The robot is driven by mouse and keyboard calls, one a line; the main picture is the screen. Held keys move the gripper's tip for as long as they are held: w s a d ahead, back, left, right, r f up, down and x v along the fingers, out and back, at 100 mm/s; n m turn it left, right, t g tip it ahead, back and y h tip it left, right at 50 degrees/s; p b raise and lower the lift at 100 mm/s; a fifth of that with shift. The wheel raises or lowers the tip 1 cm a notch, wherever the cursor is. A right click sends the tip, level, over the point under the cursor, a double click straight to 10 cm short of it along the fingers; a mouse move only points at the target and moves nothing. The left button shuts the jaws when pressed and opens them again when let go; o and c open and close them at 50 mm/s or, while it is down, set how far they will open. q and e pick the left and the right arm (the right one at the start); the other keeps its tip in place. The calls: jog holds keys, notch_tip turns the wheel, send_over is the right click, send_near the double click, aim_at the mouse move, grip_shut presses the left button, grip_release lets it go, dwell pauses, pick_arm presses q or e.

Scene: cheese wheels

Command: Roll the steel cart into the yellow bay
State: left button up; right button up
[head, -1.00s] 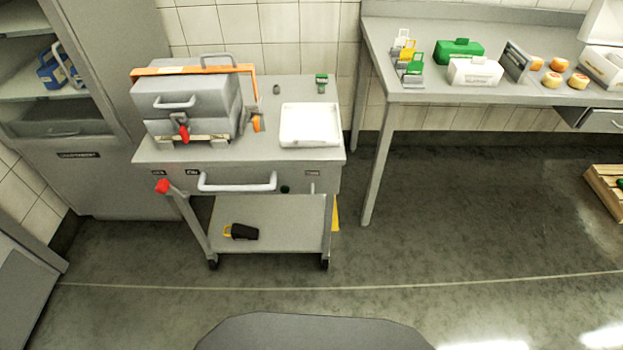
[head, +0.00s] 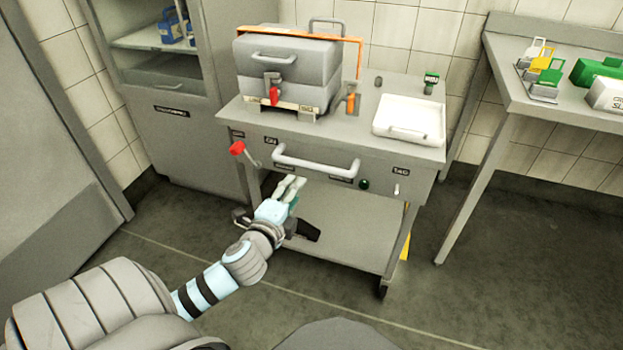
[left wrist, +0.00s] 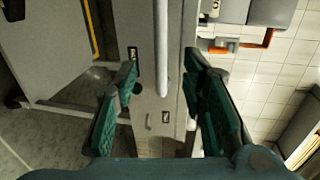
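The steel cart (head: 350,222) stands against the tiled wall, with a white bar handle (head: 316,165) across its front. My left gripper (head: 291,188) is in front of the cart, just below the handle in the head view. In the left wrist view its green-padded fingers (left wrist: 165,108) are spread apart. The handle (left wrist: 161,50) shows in the gap between them, ahead of the fingertips, and nothing is gripped. A small strip of yellow (head: 404,246) shows behind the cart's right leg; I cannot tell whether it is the bay's marking. My right gripper is out of view.
A grey box machine (head: 285,75) and a white tray (head: 410,120) sit on the cart top. A red-knobbed lever (head: 237,148) sticks out at its front left. A workbench (head: 540,110) stands right, a cabinet (head: 180,130) left. The floor in front is clear.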

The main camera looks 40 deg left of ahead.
pick_arm(q)
jog(key=b, duration=0.2)
send_near(310, 168)
jog(key=x, duration=0.4)
jog(key=b+x, duration=0.2)
jog(key=x, duration=0.4)
jog(key=shift+w+f, duration=0.2)
jog(key=shift+w+a, duration=0.15)
jog(key=shift+w, duration=0.1)
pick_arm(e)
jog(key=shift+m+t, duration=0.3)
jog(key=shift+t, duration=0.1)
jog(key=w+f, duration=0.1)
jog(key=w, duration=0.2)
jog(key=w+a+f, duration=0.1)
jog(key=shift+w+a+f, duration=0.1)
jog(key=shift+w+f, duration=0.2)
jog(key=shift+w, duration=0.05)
pick_arm(q)
jog(key=shift+c, duration=0.3)
grip_shut()
